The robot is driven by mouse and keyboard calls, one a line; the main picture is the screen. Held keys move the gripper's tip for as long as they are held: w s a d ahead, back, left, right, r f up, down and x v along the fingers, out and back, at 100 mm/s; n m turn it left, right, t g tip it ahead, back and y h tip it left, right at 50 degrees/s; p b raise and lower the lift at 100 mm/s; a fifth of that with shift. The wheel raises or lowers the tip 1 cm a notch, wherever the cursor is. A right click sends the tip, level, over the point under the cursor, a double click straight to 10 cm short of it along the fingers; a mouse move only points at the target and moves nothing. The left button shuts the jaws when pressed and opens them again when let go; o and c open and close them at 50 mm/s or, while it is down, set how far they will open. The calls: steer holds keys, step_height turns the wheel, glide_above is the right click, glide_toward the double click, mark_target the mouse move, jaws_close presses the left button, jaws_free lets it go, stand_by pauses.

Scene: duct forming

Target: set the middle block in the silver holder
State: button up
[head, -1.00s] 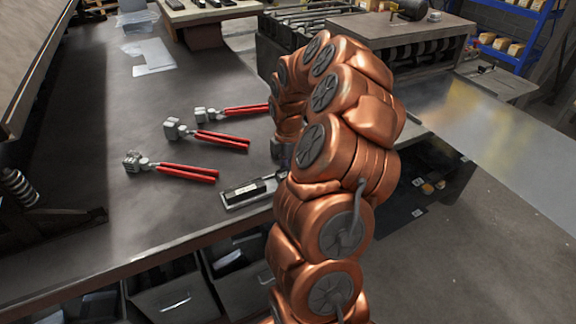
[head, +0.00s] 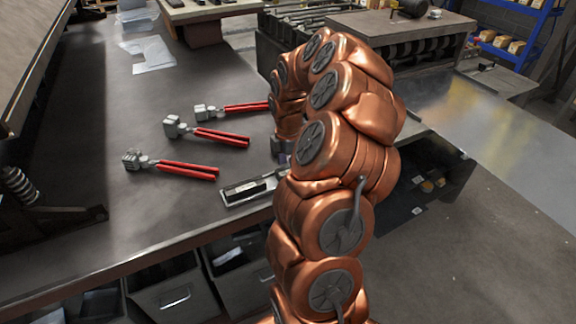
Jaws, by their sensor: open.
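The silver holder (head: 228,199) is a shallow tray lying near the front edge of the workbench, left of my copper arm. A dark block (head: 262,184) with a pale patch lies in or on it; its right end is close to the arm. I cannot tell whether this is the middle block or how many blocks there are. My gripper (head: 281,151) shows only as a small grey-dark part below the arm's end, just above and behind the holder's right end. It is open; its fingertips and anything between them are hidden by the arm.
Three red-handled tools (head: 188,170) lie on the workbench (head: 90,215) left of the holder. Clear sheets (head: 150,55) lie farther back. A spring and dark bracket (head: 20,190) stand at the left edge. A metal sheet (head: 490,130) extends at right.

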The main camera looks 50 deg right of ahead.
step_height(320, 180, up, 12)
stand_by(0.6)
steer(key=shift+a, duration=0.1)
steer(key=s+a+r+m, duration=0.2)
steer(key=a, duration=0.8)
steer(key=s+a+r+m, duration=0.2)
steer(key=a, duration=0.9)
steer(key=s+a+f+m+g, duration=0.1)
steer(key=s+a+m, duration=0.4)
steer(key=s, duration=0.5)
steer(key=s+a+f+m, duration=0.3)
steer(key=s+a+m, duration=0.2)
steer(key=s, duration=0.4)
steer(key=shift+s+a+f+g, duration=0.4)
steer(key=shift+a, duration=0.25)
